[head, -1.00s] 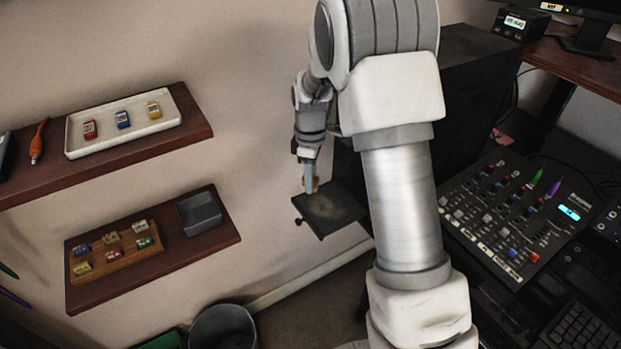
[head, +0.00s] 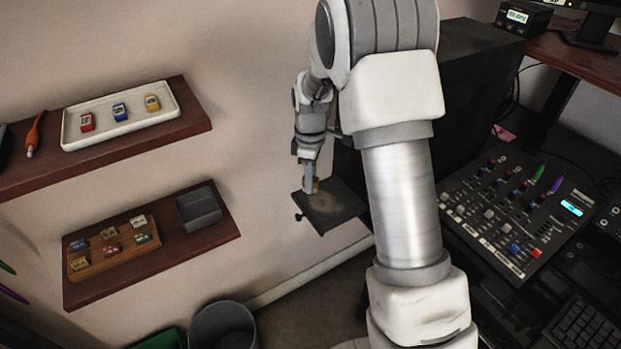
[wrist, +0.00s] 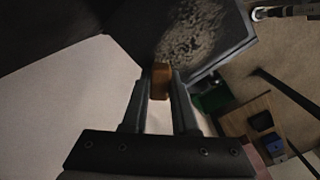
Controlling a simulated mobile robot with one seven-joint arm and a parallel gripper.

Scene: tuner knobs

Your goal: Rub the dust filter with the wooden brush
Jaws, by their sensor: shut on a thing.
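My gripper (head: 311,183) is shut on the wooden brush (head: 316,184), a small orange-brown piece. In the wrist view the brush (wrist: 160,79) sits between the two fingertips of my gripper (wrist: 158,82). The dust filter (head: 330,213) is a dark flat panel with a pale dusty patch, and it juts out beside the black cabinet. The brush is over the filter's far-left part. In the wrist view the dusty patch of the filter (wrist: 200,35) lies just beyond the brush. The bristles are hidden, so I cannot tell whether they touch the filter.
A black cabinet (head: 482,70) stands behind my arm. A mixer panel (head: 520,215) lies at the right. Two wall shelves at the left hold a white tray (head: 70,142), a wooden block (head: 112,262) and a grey bin (head: 198,210). A bucket (head: 222,325) stands below.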

